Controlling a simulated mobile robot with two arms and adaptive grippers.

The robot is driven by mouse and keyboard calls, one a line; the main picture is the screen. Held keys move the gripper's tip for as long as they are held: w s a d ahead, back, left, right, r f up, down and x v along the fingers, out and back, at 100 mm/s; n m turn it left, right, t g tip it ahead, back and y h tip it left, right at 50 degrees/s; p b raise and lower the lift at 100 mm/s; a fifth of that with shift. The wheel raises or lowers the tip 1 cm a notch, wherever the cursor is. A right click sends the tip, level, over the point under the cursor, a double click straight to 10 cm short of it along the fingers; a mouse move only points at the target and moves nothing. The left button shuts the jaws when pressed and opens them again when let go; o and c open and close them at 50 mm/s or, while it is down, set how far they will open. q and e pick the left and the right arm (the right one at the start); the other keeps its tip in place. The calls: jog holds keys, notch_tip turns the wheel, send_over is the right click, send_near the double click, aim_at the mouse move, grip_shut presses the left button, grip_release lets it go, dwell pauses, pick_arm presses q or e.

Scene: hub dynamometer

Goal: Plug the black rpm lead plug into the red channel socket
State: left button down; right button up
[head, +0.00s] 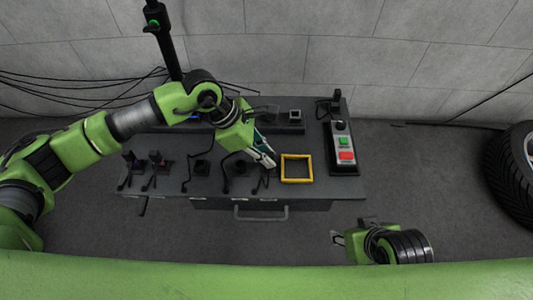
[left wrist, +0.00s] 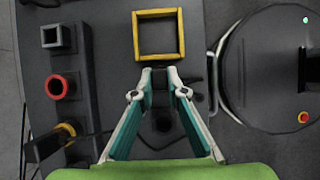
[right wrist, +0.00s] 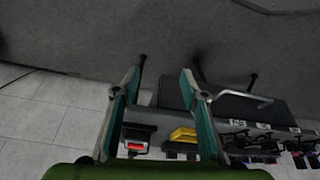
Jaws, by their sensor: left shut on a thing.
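My left gripper (head: 268,161) is over the table, near the yellow square frame's left side. In the left wrist view its fingers (left wrist: 160,76) are shut on a small black plug (left wrist: 160,88). The red channel socket (left wrist: 57,86), a square block with a red ring, shows in the left wrist view, left of the gripper and apart from the plug. I cannot make it out in the head view, where the left arm covers part of the socket row. My right gripper (head: 338,238) is open and empty in front of the table; its fingers (right wrist: 160,78) stand wide apart.
The yellow square frame (head: 283,168) lies on the grey table (head: 330,188). A grey socket (left wrist: 55,37) and a yellow-ringed socket (left wrist: 66,132) flank the red one; a black plug is at the yellow one. A button box (head: 343,148) stands right. Several leads lie left.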

pick_arm(q)
jog(key=shift+r+p, duration=0.65)
jog(key=shift+r, duration=1.05)
jog(key=shift+r+p, duration=0.65)
jog(key=shift+r, duration=0.6)
jog(key=shift+r+p, duration=0.5)
jog(key=shift+r, duration=0.15)
pick_arm(e)
jog(key=shift+g, duration=0.7)
jog(key=shift+s+d+f, duration=0.1)
jog(key=shift+s+f, duration=0.2)
jog(key=shift+f, duration=0.75)
jog(key=shift+s+f, duration=0.25)
jog(key=shift+f, duration=0.8)
pick_arm(q)
jog(key=shift+w, duration=0.1)
